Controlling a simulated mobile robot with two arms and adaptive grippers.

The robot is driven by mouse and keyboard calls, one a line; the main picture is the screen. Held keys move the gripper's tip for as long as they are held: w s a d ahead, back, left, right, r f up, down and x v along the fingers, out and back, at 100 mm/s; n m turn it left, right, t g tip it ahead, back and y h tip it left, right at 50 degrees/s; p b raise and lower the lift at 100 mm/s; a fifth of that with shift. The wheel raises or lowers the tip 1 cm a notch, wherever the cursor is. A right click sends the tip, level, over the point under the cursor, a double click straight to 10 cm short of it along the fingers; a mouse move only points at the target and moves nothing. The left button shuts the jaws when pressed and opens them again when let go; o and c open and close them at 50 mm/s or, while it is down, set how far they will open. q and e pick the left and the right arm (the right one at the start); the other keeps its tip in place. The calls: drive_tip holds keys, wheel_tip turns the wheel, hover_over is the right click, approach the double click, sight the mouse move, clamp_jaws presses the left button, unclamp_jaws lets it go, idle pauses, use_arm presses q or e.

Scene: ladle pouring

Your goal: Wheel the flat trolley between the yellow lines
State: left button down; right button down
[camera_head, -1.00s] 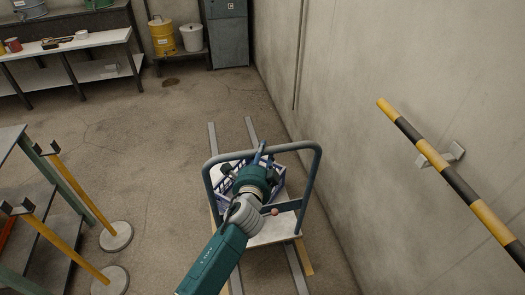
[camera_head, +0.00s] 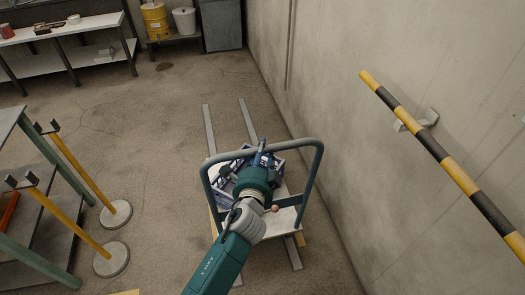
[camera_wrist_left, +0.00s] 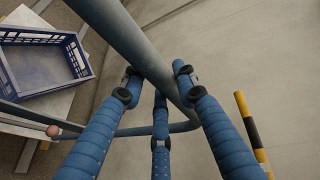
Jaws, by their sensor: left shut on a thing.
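The flat trolley (camera_head: 286,217) stands near the right wall, with a pale deck and a grey tubular push handle (camera_head: 314,168). A blue crate (camera_head: 278,168) sits on its deck; in the wrist view the crate (camera_wrist_left: 45,92) looks empty. My left gripper (camera_head: 262,147) is shut on the handle's top bar. The wrist view shows its blue fingers (camera_wrist_left: 160,85) around the bar (camera_wrist_left: 125,40). My right gripper is out of view.
Two grey floor strips (camera_head: 208,128) run beneath the trolley. A black-and-yellow bar (camera_head: 440,155) sticks out along the right wall. Yellow posts on round bases (camera_head: 115,214) and a green-framed table (camera_head: 60,160) stand left. The floor between is clear.

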use_arm(q)
drive_tip(key=c, duration=1.3)
unclamp_jaws()
drive_tip(key=s+a+r, duration=0.1)
drive_tip(key=s+r, duration=0.1)
drive_tip(key=s, duration=0.9)
drive_tip(key=shift+s, duration=0.4)
